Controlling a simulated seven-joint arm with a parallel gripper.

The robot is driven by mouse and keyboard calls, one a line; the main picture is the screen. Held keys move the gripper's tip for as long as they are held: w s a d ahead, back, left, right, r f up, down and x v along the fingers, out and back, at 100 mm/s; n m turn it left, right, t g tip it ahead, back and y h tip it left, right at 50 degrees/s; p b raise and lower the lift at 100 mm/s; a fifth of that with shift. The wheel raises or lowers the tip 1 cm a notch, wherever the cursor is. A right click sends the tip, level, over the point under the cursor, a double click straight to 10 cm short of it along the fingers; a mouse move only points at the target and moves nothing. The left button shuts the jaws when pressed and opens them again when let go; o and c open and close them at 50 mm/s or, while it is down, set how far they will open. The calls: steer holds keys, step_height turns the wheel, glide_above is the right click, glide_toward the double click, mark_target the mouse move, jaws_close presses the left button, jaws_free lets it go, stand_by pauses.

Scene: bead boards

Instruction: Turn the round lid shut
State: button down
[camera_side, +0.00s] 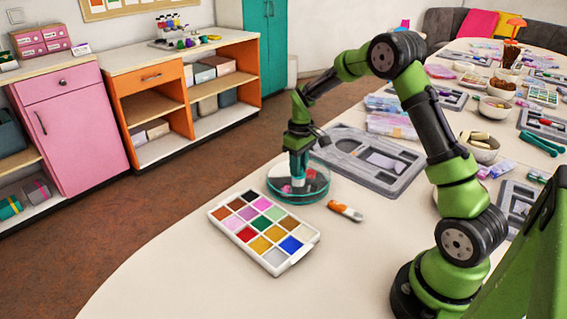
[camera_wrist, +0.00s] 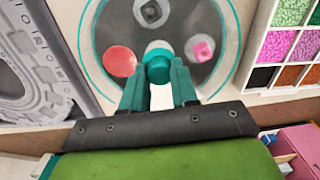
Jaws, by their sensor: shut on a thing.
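The round lid is clear with a teal rim (camera_wrist: 236,50) and a teal knob (camera_wrist: 158,66) at its middle. It lies on a round clear container (camera_side: 312,190) on the table in the side view. My gripper (camera_wrist: 158,72) is over the lid with its two teal fingers shut on the knob. In the side view my gripper (camera_side: 298,180) points straight down at the container. I cannot tell how the lid is seated on the rim.
A white bead tray (camera_side: 224,218) with several coloured compartments lies just in front of the container. A grey bead board (camera_side: 350,143) lies behind. The table's front is clear.

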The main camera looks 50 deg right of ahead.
steer(key=shift+n, duration=0.6)
steer(key=c, duration=0.8)
jaws_free()
steer(key=shift+c, duration=0.2)
step_height(320, 180, up, 17)
steer(key=shift+d, duration=0.2)
steer(key=shift+f, duration=0.1)
